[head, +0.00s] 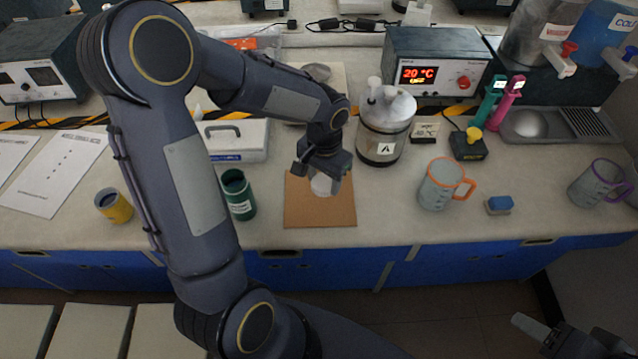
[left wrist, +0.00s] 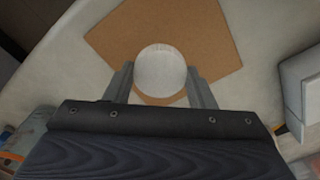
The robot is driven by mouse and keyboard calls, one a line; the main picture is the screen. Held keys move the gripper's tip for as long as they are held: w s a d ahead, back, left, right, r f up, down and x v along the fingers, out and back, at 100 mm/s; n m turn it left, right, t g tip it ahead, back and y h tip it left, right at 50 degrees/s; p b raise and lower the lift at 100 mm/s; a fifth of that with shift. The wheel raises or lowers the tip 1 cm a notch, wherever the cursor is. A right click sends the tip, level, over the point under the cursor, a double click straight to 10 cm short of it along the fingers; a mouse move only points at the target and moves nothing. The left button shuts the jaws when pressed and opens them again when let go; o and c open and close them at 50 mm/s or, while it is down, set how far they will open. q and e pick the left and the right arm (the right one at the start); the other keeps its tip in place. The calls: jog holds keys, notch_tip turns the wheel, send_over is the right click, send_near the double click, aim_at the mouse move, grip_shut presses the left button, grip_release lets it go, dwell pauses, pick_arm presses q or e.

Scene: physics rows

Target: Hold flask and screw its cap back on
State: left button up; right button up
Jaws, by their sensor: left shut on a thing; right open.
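My left gripper (head: 322,176) points down over the brown square board (head: 318,213). It is shut on a pale round object (head: 321,185). In the left wrist view the two fingers (left wrist: 160,88) stand on either side of the pale round object (left wrist: 160,70). It has a flat, light top; I cannot tell whether it is the flask or its cap, or whether it touches the board. A dark green cylinder (head: 239,195) with a white label and a dark, open-looking top stands left of the board. My right gripper (head: 530,325) is open at the lower right, away from the bench, partly cut off.
A yellow cup (head: 114,206) stands at the left. An orange-rimmed mug (head: 443,184), a blue sponge (head: 498,205) and a purple-rimmed mug (head: 598,184) are to the right.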

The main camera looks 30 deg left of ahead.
pick_arm(q)
jog(key=s+d+r+b, duration=0.1)
jog(key=d+r, duration=0.7)
jog(key=d, duration=0.4)
jog(key=shift+d+r, duration=0.2)
jog(key=shift+d, duration=0.2)
